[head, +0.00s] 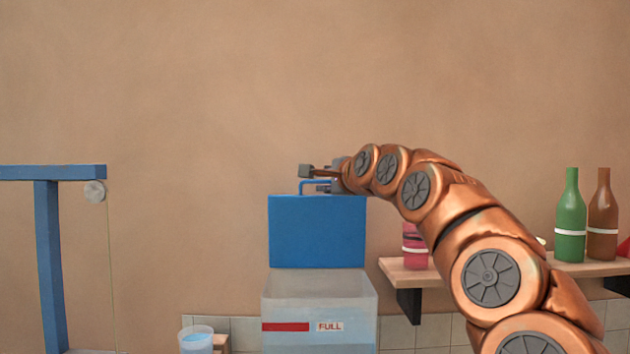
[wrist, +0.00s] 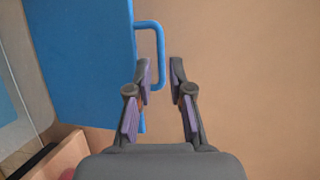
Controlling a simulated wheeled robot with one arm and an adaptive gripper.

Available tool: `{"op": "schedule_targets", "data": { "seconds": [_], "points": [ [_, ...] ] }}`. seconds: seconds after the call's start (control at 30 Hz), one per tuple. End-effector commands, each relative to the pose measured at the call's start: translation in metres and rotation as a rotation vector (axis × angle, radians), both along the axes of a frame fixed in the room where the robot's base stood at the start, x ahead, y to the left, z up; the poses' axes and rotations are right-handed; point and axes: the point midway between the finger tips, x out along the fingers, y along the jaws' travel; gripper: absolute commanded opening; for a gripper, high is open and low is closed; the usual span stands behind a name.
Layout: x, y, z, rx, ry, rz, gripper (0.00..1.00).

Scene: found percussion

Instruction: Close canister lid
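A clear canister (head: 350,307) with a red stripe and a "FULL" label stands in the middle of the head view. Its blue lid (head: 317,232) stands upright, open, at the rear; the wrist view shows the lid (wrist: 82,55) at left. A blue handle (head: 301,185) sticks up from the lid's top edge. My gripper (head: 318,172) is at the handle. In the wrist view my gripper (wrist: 160,61) is open, and the handle's bar (wrist: 159,42) appears between the two fingers. I cannot tell whether either finger touches it.
A wooden shelf (head: 400,273) at right holds a green bottle (head: 571,220), a brown bottle (head: 602,220) and a pink container (head: 415,250). A blue frame (head: 47,250) stands at left. A small clear cup (head: 197,340) with blue contents is left of the canister.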

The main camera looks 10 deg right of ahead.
Motion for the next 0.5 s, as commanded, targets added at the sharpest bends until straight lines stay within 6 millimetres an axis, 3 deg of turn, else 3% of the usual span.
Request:
{"op": "schedule_targets", "data": {
  "seconds": [0.3,0.5],
  "points": [
    [0.039,0.01,-0.003,-0.002,0.004,0.002,0.2],
    [0.05,0.011,-0.003,-0.002,-0.001,0.0,0.2]
  ]
}}
